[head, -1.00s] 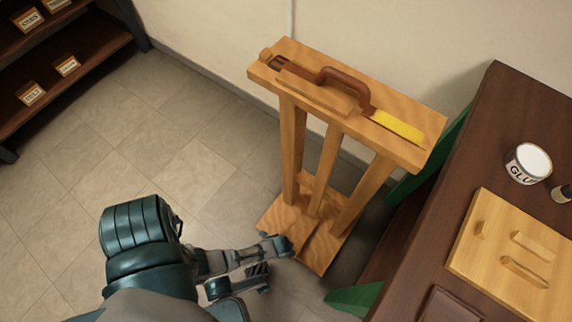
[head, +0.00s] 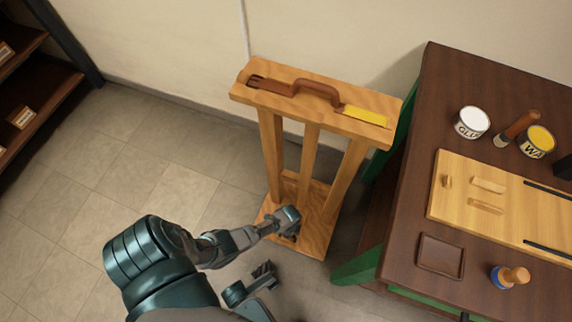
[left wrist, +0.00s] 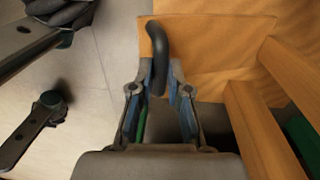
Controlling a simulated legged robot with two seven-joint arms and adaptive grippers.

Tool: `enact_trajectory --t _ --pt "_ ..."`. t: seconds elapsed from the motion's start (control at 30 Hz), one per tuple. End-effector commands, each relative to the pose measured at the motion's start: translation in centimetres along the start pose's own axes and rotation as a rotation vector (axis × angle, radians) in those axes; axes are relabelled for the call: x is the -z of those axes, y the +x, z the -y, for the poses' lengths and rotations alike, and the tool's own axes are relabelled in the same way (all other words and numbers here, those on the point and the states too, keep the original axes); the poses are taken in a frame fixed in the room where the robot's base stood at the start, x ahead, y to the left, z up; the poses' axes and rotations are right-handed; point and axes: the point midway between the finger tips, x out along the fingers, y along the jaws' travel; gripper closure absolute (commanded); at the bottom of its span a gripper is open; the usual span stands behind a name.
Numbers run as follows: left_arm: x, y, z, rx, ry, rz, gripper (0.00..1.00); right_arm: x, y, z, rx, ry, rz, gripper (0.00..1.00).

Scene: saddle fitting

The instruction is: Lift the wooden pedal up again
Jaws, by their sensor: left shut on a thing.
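The wooden pedal (left wrist: 210,45) shows in the left wrist view as a flat orange-brown board. A black curved loop (left wrist: 157,45) stands out over its near left part. My left gripper (left wrist: 160,82), with blue-lined fingers, is shut on this loop. In the head view my left gripper (head: 290,222) is low at the foot of the wooden stand (head: 362,122), between its posts, and covers the loop and part of the pedal. How high the pedal stands is hard to tell. Another grey part of mine lies below the left arm; I cannot tell its finger state.
A brown handle (head: 320,90) and a yellow strip (head: 364,116) are on the stand's top. A dark workbench (head: 400,240) with glue (head: 471,122) and wax (head: 537,142) cans stands close at the right. Shelves (head: 20,75) are at the far left. The tiled floor left of the stand is clear.

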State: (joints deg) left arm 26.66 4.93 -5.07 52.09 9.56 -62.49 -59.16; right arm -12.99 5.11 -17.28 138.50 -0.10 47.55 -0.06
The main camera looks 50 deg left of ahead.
Motion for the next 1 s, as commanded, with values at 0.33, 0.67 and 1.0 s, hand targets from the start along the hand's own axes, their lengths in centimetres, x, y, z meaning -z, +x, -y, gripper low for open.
enact_trajectory --t 0.33,0.67,1.0 --pt "-0.1 -0.3 0.7 0.015 0.0 -0.001 0.59 -0.2 0.1 -0.1 0.001 0.0 -0.001 0.52" --pt "-0.1 -2.5 0.6 0.015 0.0 -0.002 0.59 0.0 0.1 0.0 0.0 0.0 0.0 0.52" --pt "-0.1 -9.4 0.6 0.018 0.001 -0.002 0.59 0.0 0.1 0.0 0.0 0.0 -0.001 0.52"
